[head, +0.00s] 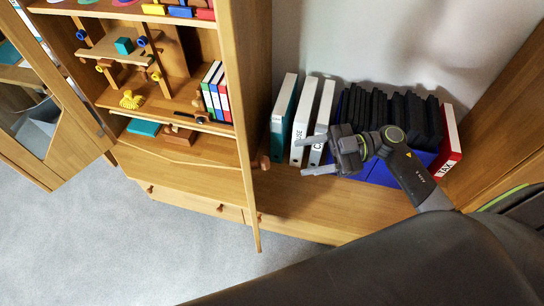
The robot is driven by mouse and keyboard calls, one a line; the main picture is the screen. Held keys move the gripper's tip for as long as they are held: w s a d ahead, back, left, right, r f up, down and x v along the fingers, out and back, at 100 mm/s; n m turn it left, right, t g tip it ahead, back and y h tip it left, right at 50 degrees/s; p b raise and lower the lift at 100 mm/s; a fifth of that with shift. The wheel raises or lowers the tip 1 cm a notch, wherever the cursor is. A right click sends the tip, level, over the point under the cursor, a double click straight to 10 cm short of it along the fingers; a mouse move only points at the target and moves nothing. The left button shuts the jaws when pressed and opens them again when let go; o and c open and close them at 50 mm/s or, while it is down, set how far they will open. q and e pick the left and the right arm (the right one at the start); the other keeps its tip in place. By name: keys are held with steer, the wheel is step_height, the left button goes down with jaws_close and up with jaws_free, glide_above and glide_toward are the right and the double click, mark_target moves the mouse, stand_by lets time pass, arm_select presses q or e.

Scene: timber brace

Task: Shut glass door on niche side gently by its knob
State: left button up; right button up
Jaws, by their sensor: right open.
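The niche-side glass door (238,128) stands swung out from the wooden cabinet and shows nearly edge-on as a narrow wooden strip, so its glass is hidden. Its small brown knob (262,162) sticks out on the right side of the strip. My right gripper (303,156) is open and empty, with its fingers pointing left toward the knob and a gap between them and it. It hangs over the niche, in front of the binders. My left gripper is not in view.
The other glass door (92,128) stands open at the left. Binders (302,122) and a blue box (385,176) of dark items stand in the niche beside my right gripper. The cabinet shelves hold toys and small binders (216,92). Drawers (190,198) lie below; grey floor is clear.

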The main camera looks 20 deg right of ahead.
steer(key=w+a+p, duration=0.1)
steer(key=a+p, duration=0.1)
steer(key=a, duration=0.6)
steer(key=shift+w+a, duration=0.15)
steer(key=shift+a, duration=0.15)
steer(key=shift+c, duration=0.3)
jaws_close()
